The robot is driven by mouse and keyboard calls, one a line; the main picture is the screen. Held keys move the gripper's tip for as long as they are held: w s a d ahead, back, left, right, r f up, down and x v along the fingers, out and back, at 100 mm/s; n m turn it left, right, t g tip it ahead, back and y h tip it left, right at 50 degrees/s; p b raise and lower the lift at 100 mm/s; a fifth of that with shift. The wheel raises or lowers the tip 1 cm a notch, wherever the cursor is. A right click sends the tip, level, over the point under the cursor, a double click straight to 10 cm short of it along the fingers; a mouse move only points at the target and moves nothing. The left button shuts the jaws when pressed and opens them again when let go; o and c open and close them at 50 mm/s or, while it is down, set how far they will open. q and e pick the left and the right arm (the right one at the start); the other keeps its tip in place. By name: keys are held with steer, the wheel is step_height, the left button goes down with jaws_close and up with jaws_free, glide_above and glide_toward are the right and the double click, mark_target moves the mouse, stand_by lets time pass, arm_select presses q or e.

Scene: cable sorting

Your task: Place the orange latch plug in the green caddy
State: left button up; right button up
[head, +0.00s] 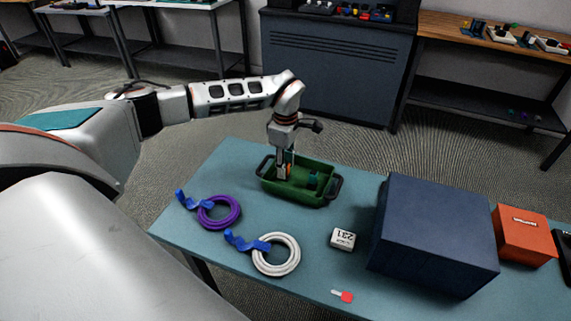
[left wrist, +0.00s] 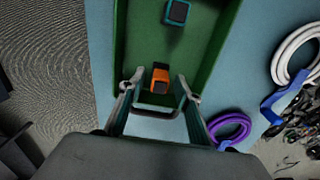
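The orange latch plug (left wrist: 160,76) is inside the green caddy (left wrist: 208,70) in the left wrist view, near the caddy's near end. My left gripper (left wrist: 160,84) is open, with one finger on each side of the plug and a visible gap to both. In the head view my left gripper (head: 284,170) points down into the left part of the green caddy (head: 297,199), and only a sliver of orange shows at its fingers. Whether the plug rests on the caddy floor is hard to tell. My right gripper is not in view.
A teal plug (left wrist: 177,12) also lies in the caddy. Purple (head: 220,213) and white (head: 277,254) cable coils with blue straps lie in front, near a white label block (head: 342,239) and red tag (head: 343,296). A large dark blue box (head: 435,235) and an orange box (head: 523,236) stand right.

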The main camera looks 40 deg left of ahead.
mark_target(286, 164)
arm_select(q)
step_height(286, 164, up, 12)
steer(key=p, duration=0.1)
steer(key=shift+r, duration=0.15)
stand_by(0.5)
stand_by(0.5)
